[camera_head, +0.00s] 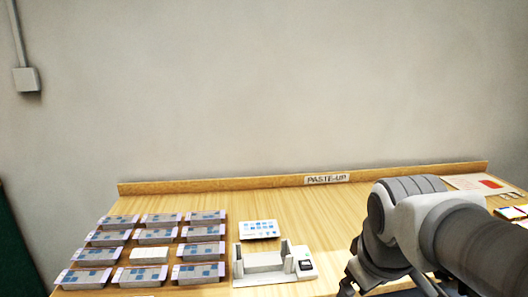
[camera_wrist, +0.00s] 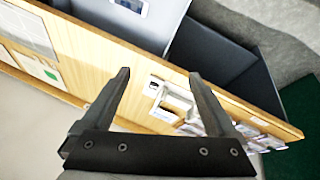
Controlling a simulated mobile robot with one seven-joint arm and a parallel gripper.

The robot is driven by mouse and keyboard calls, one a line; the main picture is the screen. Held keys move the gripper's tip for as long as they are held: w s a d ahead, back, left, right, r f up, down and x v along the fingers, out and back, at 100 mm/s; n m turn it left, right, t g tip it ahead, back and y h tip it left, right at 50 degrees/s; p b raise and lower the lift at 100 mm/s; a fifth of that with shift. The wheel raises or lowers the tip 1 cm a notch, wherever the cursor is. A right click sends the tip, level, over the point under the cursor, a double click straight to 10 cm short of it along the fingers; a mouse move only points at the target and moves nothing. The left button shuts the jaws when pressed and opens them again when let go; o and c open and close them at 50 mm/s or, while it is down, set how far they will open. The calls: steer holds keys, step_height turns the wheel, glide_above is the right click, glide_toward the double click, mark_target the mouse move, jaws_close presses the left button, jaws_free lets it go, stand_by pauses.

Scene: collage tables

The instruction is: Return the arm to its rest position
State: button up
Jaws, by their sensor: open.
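My gripper shows in the wrist view (camera_wrist: 160,85) with its two dark fingers spread apart and nothing between them. In the head view my arm reaches in from the right edge, and my gripper (camera_head: 385,285) hangs down at the lower right, partly cut off by the frame's bottom edge. It is above or in front of the right part of the wooden table (camera_head: 350,215); its exact height I cannot tell. In the wrist view the table crosses the picture on a slant beyond the fingers.
A PASTE-UP label (camera_head: 327,179) is on the back ledge. Papers (camera_head: 480,183) lie far right. The table's middle is clear.

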steer(key=s+a+m+t+y, duration=0.1)
steer(key=s+a+m, duration=0.1)
steer(key=s+m, duration=0.25)
step_height(320, 180, up, 13)
steer(key=p, duration=1.3)
steer(key=shift+s+a+r+m, duration=0.15)
steer(key=shift+s+m, duration=0.2)
